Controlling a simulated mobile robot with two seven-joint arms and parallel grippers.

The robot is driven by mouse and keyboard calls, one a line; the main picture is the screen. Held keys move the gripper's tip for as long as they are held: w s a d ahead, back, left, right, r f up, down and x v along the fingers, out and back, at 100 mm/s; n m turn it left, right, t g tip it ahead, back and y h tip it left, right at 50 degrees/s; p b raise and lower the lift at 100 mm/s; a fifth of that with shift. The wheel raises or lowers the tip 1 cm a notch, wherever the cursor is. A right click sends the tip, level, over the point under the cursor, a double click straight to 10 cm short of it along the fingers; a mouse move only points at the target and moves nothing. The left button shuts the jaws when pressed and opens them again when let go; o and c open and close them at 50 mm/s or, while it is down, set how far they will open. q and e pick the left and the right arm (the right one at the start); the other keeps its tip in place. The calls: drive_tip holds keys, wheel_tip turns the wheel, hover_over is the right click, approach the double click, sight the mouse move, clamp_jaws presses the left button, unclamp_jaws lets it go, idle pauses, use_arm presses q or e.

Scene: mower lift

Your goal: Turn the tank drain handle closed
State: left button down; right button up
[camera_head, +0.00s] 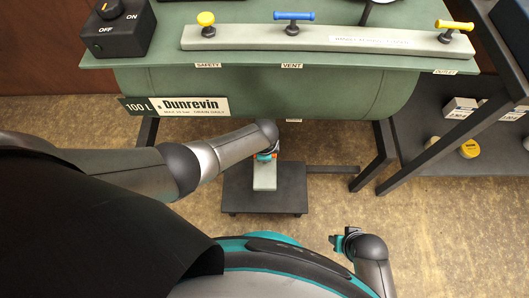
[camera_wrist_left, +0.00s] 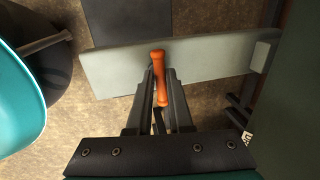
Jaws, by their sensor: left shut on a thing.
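The orange drain handle (camera_wrist_left: 158,62) stands on a light grey bar (camera_wrist_left: 215,60) in the left wrist view. My left gripper (camera_wrist_left: 160,84) is shut on it, with a finger on each side. In the head view my left arm reaches under the front of the green tank (camera_head: 310,95). My own wrist mostly hides the left gripper and handle there; only a bit of orange (camera_head: 264,156) shows above the grey bar (camera_head: 264,176). My right gripper (camera_head: 340,242) is low at the right, away from the handle; its jaw opening is unclear.
A dark low stand (camera_head: 290,198) is under the grey bar. Table legs (camera_head: 383,150) flank the space below the tank. Above are a black switch box (camera_head: 118,28) and yellow, blue and yellow valve handles labelled safety, vent and outlet. A shelf (camera_head: 480,130) stands at the right.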

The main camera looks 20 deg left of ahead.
idle(0.5)
use_arm(q)
drive_tip(key=c, duration=0.8)
unclamp_jaws()
drive_tip(key=shift+c, duration=0.2)
drive_tip(key=shift+r, duration=0.1)
drive_tip(key=shift+s+r+p, duration=0.15)
drive_tip(key=shift+r+p, duration=0.65)
drive_tip(key=shift+s+r+p, duration=0.15)
drive_tip(key=shift+r+p, duration=0.6)
drive_tip(key=shift+r, duration=0.05)
drive_tip(key=shift+s+d+r+p, duration=0.1)
drive_tip(key=shift+s+r+p, duration=0.1)
drive_tip(key=shift+r+p, duration=0.7)
drive_tip(key=shift+s+d+r+p, duration=0.1)
drive_tip(key=shift+s+r+p, duration=0.1)
drive_tip(key=shift+r+p, duration=0.7)
use_arm(e)
drive_tip(key=s+d+f, duration=0.6)
drive_tip(key=s+d, duration=0.1)
drive_tip(key=s, duration=0.2)
drive_tip(key=shift+s+d+f+h, duration=0.15)
drive_tip(key=shift+f+h, duration=0.2)
drive_tip(key=shift+h, duration=0.05)
use_arm(q)
drive_tip(key=shift+r, duration=0.15)
